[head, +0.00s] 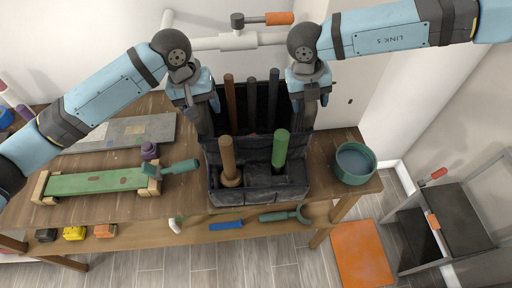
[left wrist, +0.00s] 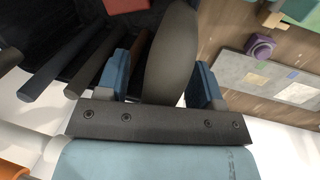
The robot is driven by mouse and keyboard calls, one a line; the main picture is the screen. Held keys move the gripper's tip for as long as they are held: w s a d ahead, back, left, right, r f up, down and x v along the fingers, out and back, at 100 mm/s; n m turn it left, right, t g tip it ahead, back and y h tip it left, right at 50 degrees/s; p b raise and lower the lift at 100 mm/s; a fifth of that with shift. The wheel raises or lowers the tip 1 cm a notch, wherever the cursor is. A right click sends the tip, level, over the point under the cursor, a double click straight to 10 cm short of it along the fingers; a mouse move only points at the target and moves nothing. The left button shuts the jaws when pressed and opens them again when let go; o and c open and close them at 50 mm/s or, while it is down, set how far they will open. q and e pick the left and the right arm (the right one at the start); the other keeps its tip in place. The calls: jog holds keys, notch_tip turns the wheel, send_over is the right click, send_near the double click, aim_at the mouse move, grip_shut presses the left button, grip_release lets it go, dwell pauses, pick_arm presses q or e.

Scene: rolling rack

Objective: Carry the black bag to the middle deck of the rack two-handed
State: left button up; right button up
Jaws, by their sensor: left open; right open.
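The black bag (head: 235,196) stands upright on the wooden table in the head view, with several tool handles rising from it. My left gripper (head: 201,106) is over its left end and my right gripper (head: 311,100) over its right end. Both are open. In the left wrist view, a dark strap-like handle (left wrist: 172,48) stands between the open fingers of my left gripper (left wrist: 163,85), with a gap beside it. In the head view a dark upright handle also shows below my right gripper; the fingers partly hide it. The rack (head: 455,222) with dark decks stands at the lower right.
A teal bowl (head: 366,178) sits just right of the bag. A green board (head: 95,182) on wooden blocks, a purple object (head: 149,150) and a grey slab (head: 130,130) lie left. An orange panel (head: 362,252) is on the floor between table and rack.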

pick_arm(q)
grip_shut()
pick_arm(e)
grip_shut()
